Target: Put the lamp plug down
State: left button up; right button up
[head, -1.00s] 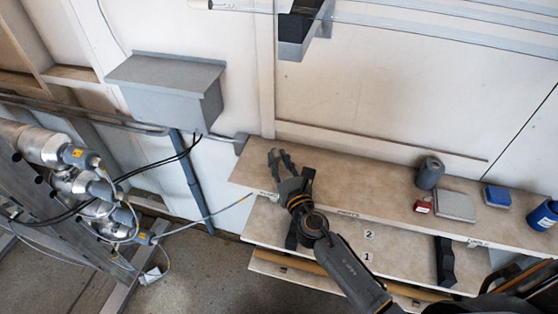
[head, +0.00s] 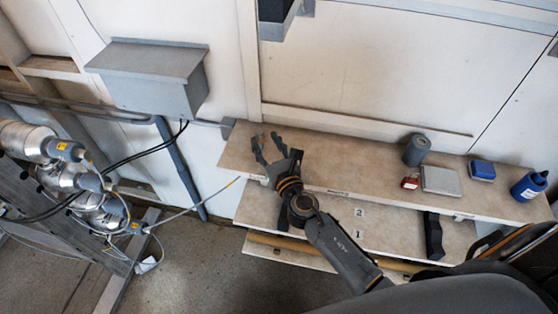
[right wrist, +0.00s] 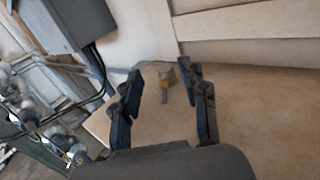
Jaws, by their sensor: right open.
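My right gripper (head: 268,143) is open over the left end of the top shelf board (head: 340,170), with its fingers pointing toward the wall. In the right wrist view its two fingers (right wrist: 163,85) stand wide apart. Beyond and between them is a small grey piece with an orange-yellow mark (right wrist: 165,84), which looks like the lamp plug. It appears apart from both fingers; whether it rests on the board is hard to tell. In the head view I cannot make it out. My left gripper is not in view.
A grey can (head: 416,150), a red padlock-like item (head: 410,183), a grey flat box (head: 440,180), a blue box (head: 482,170) and a blue bottle (head: 529,186) stand on the shelf's right. A grey wall box (head: 150,80) and metal reactor cylinders (head: 60,180) are left.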

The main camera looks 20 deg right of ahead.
jog(key=s+b, duration=0.2)
jog(key=s, duration=1)
jog(key=shift+d+r, duration=0.2)
jog(key=shift+f, duration=0.1)
